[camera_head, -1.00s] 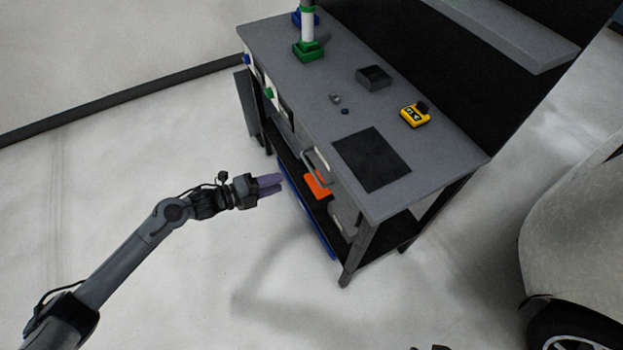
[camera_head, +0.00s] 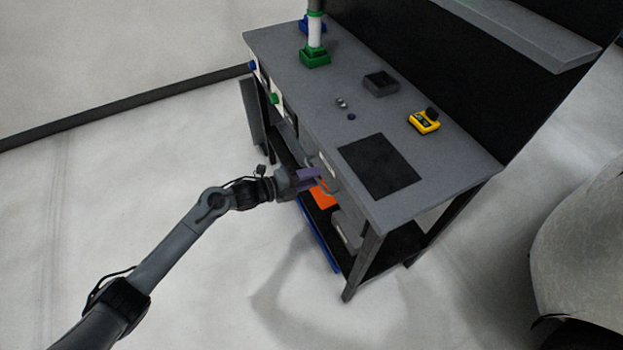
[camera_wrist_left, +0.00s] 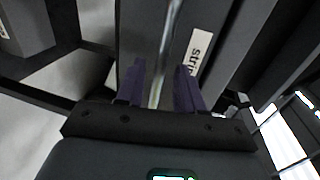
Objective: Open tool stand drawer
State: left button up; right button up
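The tool stand (camera_head: 300,100) is a grey workbench with a drawer under its top and a lower shelf. The drawer front (camera_wrist_left: 215,30) fills the upper part of the left wrist view and bears a white label (camera_wrist_left: 195,55). Its metal bar handle (camera_wrist_left: 168,45) runs between the two purple fingers of my left gripper (camera_wrist_left: 162,88). In the head view my left gripper (camera_head: 312,178) is at the drawer handle (camera_head: 328,174). The fingers are apart, with gaps beside the bar. The drawer looks closed. My right gripper is out of view.
On the top are a dark mat (camera_head: 378,167), a yellow device (camera_head: 424,122), a small dark tray (camera_head: 381,83) and a green-based post (camera_head: 316,58). An orange item (camera_head: 322,196) is on the lower shelf. A white car (camera_head: 585,245) stands at right. The floor in front is clear.

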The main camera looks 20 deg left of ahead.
pick_arm(q)
jog(key=shift+w+d, duration=0.15)
jog(key=shift+d, duration=0.05)
jog(key=shift+c, duration=0.3)
grip_shut()
